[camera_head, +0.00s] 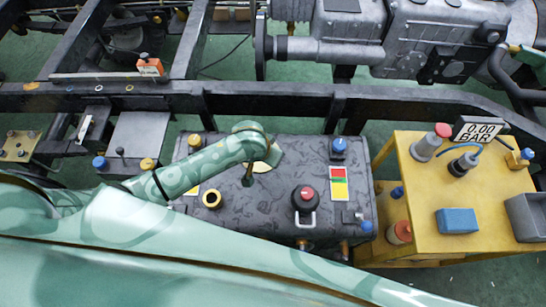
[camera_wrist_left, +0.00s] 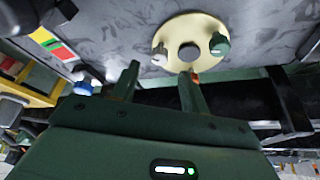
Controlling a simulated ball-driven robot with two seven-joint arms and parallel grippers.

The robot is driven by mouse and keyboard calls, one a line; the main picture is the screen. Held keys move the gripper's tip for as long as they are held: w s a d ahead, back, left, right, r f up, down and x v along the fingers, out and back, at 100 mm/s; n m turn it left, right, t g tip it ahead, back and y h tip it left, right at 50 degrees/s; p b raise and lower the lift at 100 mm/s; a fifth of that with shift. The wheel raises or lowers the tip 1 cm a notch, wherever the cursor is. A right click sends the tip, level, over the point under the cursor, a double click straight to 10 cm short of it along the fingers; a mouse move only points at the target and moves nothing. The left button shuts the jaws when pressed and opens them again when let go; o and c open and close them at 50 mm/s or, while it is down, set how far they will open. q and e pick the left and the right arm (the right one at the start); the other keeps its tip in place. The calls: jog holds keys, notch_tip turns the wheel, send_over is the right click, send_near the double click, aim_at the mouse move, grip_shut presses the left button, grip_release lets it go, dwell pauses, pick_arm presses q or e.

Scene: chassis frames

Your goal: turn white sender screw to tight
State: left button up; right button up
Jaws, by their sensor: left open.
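The round cream sender plate (camera_wrist_left: 188,30) sits on the dark grey tank, with a grey round cap in its middle. A small white screw (camera_wrist_left: 160,49) stands near its left edge in the left wrist view, and a green screw (camera_wrist_left: 219,44) near its right edge. In the head view the plate (camera_head: 262,167) is mostly covered by my left arm. My left gripper (camera_wrist_left: 160,75) is open and empty, its fingers pointing at the plate's near edge. Its tips appear apart from the white screw. In the head view the gripper (camera_head: 249,178) is over the tank. My right gripper is not in view.
A yellow cart (camera_head: 420,185) with a gauge (camera_head: 478,130) and blue block (camera_head: 457,220) stands right. A black chassis rail (camera_head: 290,102) runs behind.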

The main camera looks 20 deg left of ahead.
pick_arm(q)
jog(key=b+x, duration=0.2)
jog(key=x, duration=0.3)
grip_shut()
